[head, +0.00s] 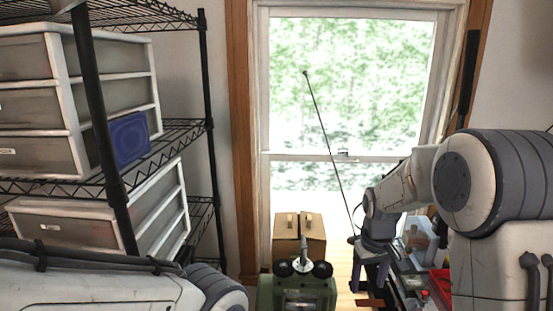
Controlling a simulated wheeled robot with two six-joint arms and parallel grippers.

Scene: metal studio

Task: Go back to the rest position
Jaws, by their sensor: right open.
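My right arm comes in from the right edge, and its gripper (369,284) points downward at the lower right. Its two dark fingers are apart with nothing seen between them. It appears in front of or above a cluttered area, and I cannot tell whether it touches anything. My left arm crosses the bottom left corner, and its gripper is out of view.
A black wire shelf (207,95) with white drawer units (75,60) and a blue item (128,138) stands at the left. A cardboard box (299,235) and a green machine (297,295) stand below the window (345,80). A thin antenna (328,145) rises near my right gripper.

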